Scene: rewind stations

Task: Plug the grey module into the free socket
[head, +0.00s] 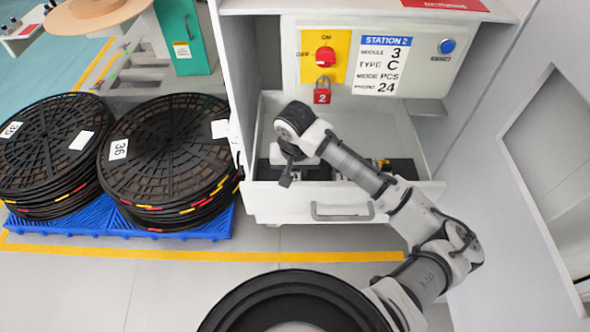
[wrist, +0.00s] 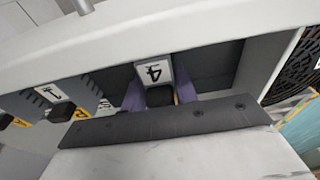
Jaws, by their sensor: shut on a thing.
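My gripper (wrist: 160,90) is over the left part of the open drawer (head: 405,190). Its two purplish fingers flank a grey module marked 4 (wrist: 154,72) in the wrist view, and it is shut on this module. The module has a black grip and a bit of yellow below its label. The 4 also shows in the head view (head: 295,176), beside my dark gripper end (head: 286,177). Dark empty gaps lie on both sides of the module, the wider one on the right (wrist: 217,68) in the wrist view. I cannot tell whether the module touches a socket; its lower end is hidden.
Other modules stand farther left in the wrist view, one marked 1 (wrist: 50,93). Above is the station panel with a red switch (head: 325,57). Reels (head: 170,150) stand left.

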